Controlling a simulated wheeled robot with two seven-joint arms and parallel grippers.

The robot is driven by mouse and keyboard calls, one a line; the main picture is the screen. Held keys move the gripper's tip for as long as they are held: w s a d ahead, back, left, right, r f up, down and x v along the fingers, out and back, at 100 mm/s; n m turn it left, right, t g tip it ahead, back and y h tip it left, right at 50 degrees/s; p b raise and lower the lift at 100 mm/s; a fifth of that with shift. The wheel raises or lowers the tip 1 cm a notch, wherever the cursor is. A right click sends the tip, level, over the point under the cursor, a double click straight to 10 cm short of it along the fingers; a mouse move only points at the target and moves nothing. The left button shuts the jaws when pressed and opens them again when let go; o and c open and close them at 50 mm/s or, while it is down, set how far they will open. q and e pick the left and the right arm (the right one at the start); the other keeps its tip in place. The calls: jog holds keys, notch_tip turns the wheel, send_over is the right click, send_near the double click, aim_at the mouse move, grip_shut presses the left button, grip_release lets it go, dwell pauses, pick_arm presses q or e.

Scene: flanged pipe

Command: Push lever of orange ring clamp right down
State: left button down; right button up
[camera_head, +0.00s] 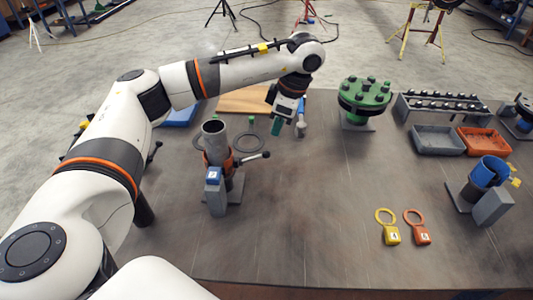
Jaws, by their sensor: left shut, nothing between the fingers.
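The orange ring clamp (231,162) sits around an upright grey pipe (214,138) on the left half of the table. My left gripper (277,127) is shut and empty. It points down, above and a little right of the lever knob in the picture, apart from it. My right gripper is not in view.
A grey block with a blue label (214,190) stands in front of the pipe. A green flange (365,97) stands at the back, and a blue pipe piece (488,171) at the right. Yellow (391,235) and orange (421,235) tags lie in front. The table's middle is clear.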

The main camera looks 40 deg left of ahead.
aim_at(268, 152)
pick_arm(q)
jog(key=shift+f, duration=0.15)
jog(key=shift+b+x, duration=2.35)
jog(key=shift+x, duration=1.05)
jog(key=b+x, duration=0.2)
jog(key=x, duration=0.1)
jog(key=shift+d+f, duration=0.3)
jog(key=shift+d, duration=0.05)
jog(key=shift+r, duration=0.3)
jog(key=d, duration=0.1)
jog(key=w+d+r+p, duration=0.1)
jog(key=d, duration=0.1)
jog(key=shift+w, duration=0.15)
